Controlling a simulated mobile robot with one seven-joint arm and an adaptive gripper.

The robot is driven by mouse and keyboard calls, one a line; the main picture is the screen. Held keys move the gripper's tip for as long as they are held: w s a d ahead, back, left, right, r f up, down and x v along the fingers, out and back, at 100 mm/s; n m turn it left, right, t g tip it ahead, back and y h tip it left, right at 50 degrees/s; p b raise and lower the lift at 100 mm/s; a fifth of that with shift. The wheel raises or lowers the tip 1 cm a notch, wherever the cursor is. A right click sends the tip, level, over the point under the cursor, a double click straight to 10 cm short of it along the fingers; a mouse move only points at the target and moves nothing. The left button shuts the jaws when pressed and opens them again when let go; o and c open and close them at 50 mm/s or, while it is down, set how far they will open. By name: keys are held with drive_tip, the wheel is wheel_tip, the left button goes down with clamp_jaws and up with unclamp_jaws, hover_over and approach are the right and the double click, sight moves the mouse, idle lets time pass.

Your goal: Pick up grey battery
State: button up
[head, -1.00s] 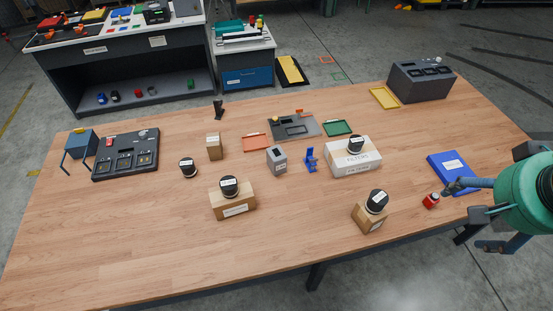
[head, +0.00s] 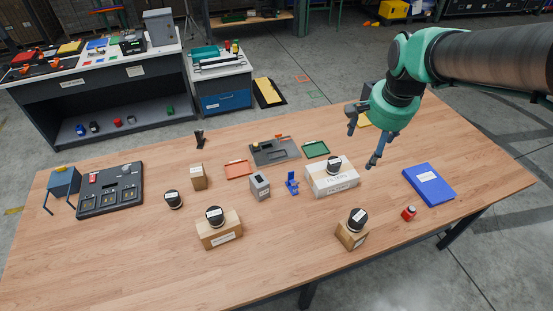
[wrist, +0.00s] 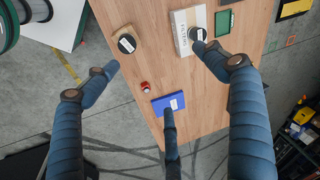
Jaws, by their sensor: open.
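No thing is plainly readable as a grey battery. A small upright grey block (head: 259,186) with a dark patch stands mid-table in the head view, and I cannot tell if it is the battery. My gripper (head: 363,142) is open and empty, raised above the right part of the table, right of the grey block and apart from it. In the wrist view, my gripper (wrist: 158,75) has its fingers spread over the table, with a red-capped item (wrist: 145,87) and a blue box (wrist: 168,103) below. The grey block does not show clearly there.
A white carton (head: 333,178) with a black round item on top stands right of the grey block. A blue stand (head: 292,183) is close beside the block. A cardboard box (head: 219,230) and wooden block (head: 352,232) stand in front. A dark dock (head: 110,190) is at left.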

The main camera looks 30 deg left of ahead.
drive_tip(key=w+a+f+p, duration=0.2)
drive_tip(key=w+a+f, duration=0.2)
drive_tip(key=a, duration=0.5)
drive_tip(key=m+g+h+p, duration=0.1)
drive_tip(key=m+g+p, duration=0.2)
drive_tip(key=p, duration=0.2)
hover_over(259, 179)
wheel_tip(259, 179, down, 21)
drive_tip(key=shift+d+f, duration=0.1)
drive_tip(key=shift+f, duration=0.1)
drive_tip(key=shift+f, duration=0.1)
drive_tip(key=shift+f+p, duration=0.5)
drive_tip(key=shift+f, duration=3.7)
drive_tip(key=shift+f, duration=0.1)
drive_tip(key=shift+f+p, duration=0.55)
drive_tip(key=shift+f, duration=1.95)
